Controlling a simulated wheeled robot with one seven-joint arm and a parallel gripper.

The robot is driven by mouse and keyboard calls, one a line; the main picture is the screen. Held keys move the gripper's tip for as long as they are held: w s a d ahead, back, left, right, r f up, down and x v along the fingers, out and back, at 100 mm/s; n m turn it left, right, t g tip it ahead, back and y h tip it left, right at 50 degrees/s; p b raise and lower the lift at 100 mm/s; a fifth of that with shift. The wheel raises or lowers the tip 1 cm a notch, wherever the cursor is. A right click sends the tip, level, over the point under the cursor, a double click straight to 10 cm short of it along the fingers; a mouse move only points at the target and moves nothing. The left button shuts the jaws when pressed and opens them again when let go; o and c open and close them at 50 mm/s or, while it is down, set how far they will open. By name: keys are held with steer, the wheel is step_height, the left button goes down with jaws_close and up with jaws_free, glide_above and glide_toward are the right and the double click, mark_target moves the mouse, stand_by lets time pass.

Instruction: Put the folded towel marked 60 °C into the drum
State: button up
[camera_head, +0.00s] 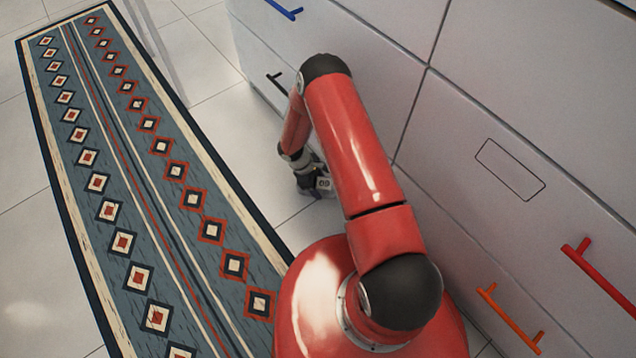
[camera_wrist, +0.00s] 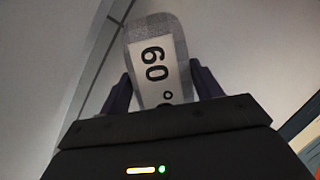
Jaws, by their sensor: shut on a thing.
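The folded towel (camera_wrist: 152,36) shows in the wrist view as a grey, rounded bundle with a white label reading 60 °. It stands between the two dark fingers of my gripper (camera_wrist: 162,84), which is shut on it. In the head view my gripper (camera_head: 315,187) is low, near the foot of the white cabinet fronts and close to the tiled floor. The towel is too small there to make out clearly. The drum is not in view in either picture.
White cabinet fronts (camera_head: 500,80) run along the right, with a blue handle (camera_head: 284,9), a black handle (camera_head: 279,85), an orange handle (camera_head: 510,320) and a red handle (camera_head: 600,275). A patterned blue rug (camera_head: 140,190) lies at left. Bare tiles (camera_head: 235,130) lie between rug and cabinets.

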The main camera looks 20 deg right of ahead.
steer(key=shift+f, duration=0.25)
steer(key=o, duration=1)
steer(key=shift+r, duration=0.1)
